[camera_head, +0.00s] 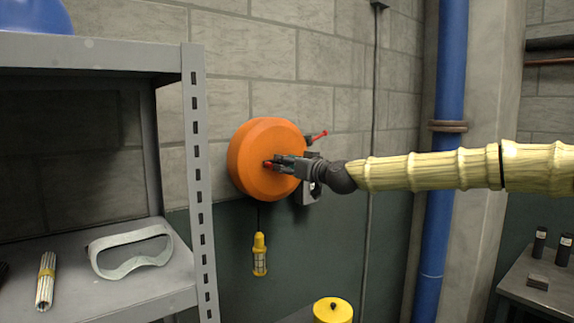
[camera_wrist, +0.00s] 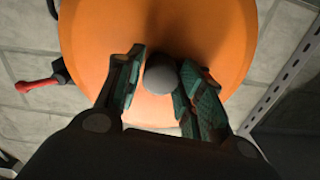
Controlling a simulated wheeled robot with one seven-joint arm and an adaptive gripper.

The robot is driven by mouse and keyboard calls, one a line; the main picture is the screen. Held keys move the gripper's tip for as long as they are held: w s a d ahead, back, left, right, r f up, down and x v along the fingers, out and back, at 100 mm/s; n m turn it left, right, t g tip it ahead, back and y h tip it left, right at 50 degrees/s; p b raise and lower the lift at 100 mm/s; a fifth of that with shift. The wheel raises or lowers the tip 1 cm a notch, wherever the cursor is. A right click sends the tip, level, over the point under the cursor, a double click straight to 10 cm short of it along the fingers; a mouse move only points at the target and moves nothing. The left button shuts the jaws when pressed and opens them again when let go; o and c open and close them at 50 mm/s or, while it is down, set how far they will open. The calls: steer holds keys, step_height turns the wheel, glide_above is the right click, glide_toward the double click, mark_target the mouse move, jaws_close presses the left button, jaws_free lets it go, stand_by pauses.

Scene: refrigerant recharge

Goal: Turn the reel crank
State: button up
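The orange reel (camera_head: 258,140) is mounted on the block wall, and its round face fills much of the wrist view (camera_wrist: 215,30). A grey round knob (camera_wrist: 161,74) stands out in front of the reel face; I take it for the crank's grip. My gripper (camera_head: 275,165) reaches the reel's front from the right. In the wrist view its fingers (camera_wrist: 160,80) stand apart on both sides of the knob. The right finger looks close against it, with a thin gap at the left; firm contact is unclear. The crank's arm is hidden.
A red-handled lever (camera_head: 318,136) sticks out beside the reel, also in the wrist view (camera_wrist: 40,84). A yellow lamp (camera_head: 260,255) hangs below. A grey shelf (camera_head: 196,190) with goggles (camera_head: 130,262) stands left. A blue pipe (camera_head: 437,200) runs up the wall at right.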

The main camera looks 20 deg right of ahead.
steer(key=c, duration=0.4)
steer(key=shift+f+m+b, duration=0.15)
steer(key=shift+m+b, duration=0.35)
steer(key=shift+b, duration=0.15)
steer(key=shift+f+m+b, duration=0.15)
steer(key=shift+m+b, duration=0.85)
steer(key=shift+b, duration=0.1)
steer(key=m+b, duration=0.3)
steer(key=m, duration=0.1)
steer(key=shift+m, duration=0.3)
steer(key=m+b, duration=0.3)
steer(key=m, duration=0.2)
steer(key=shift+m, duration=0.3)
steer(key=m+b, duration=0.1)
steer(key=m, duration=0.1)
steer(key=m+b, duration=0.1)
steer(key=m, duration=0.2)
steer(key=shift+a+r, duration=0.1)
steer(key=shift+r, duration=0.1)
steer(key=shift+m, duration=0.3)
